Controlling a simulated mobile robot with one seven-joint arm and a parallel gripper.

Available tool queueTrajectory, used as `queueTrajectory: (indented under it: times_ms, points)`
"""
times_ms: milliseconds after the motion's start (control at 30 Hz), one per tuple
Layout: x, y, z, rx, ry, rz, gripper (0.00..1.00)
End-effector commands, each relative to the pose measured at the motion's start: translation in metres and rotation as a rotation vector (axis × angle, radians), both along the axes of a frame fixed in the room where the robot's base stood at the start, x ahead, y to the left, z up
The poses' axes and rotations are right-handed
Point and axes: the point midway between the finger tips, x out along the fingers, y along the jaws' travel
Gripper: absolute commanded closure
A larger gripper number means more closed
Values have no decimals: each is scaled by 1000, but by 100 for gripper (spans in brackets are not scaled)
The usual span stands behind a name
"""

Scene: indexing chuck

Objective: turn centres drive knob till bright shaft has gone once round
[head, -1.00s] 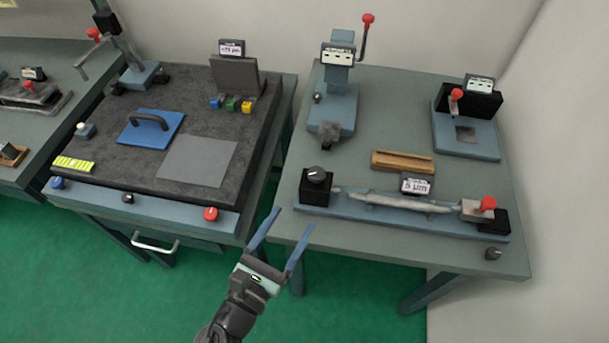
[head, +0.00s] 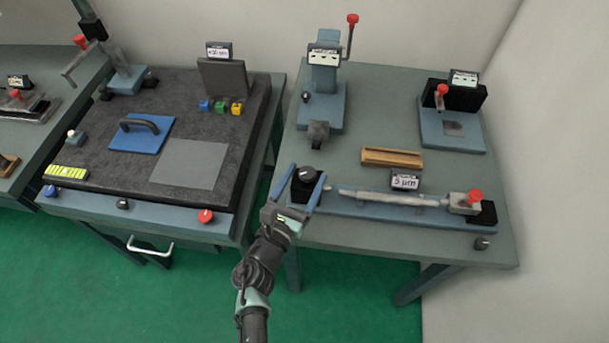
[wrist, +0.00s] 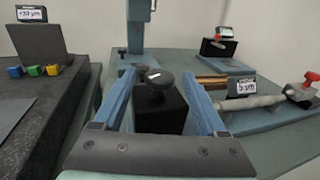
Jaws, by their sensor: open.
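The centres drive knob (head: 307,174) is a dark round knob with a pale mark, on top of a black block at the left end of a blue bed; it also shows in the wrist view (wrist: 160,79). The bright shaft (head: 385,198) lies level along the bed, running right from the block. My gripper (head: 307,175) is open. Its two blue fingers reach out on either side of the knob and block, and the wrist view shows gaps on both sides. I cannot tell how their height compares with the knob.
A readout (head: 405,180) marked 5 µm stands behind the shaft. A red-knobbed tailstock (head: 466,202) holds the right end. A wooden block (head: 392,157) lies behind. A blue stand (head: 324,90) with a red-tipped lever rises at the back. A small dark knob (head: 481,243) sits at the front right.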

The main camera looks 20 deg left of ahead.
Motion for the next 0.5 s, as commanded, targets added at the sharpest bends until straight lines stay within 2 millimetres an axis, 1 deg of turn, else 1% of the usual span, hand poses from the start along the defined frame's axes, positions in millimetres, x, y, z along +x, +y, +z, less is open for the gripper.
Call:
queueTrajectory:
  times_ms: [300, 367, 500]
  points:
    - [2, 0, 0, 1, 0, 0, 26]
    - [2, 0, 0, 0, 0, -1, 36]
    - [2, 0, 0, 0, 0, 0, 62]
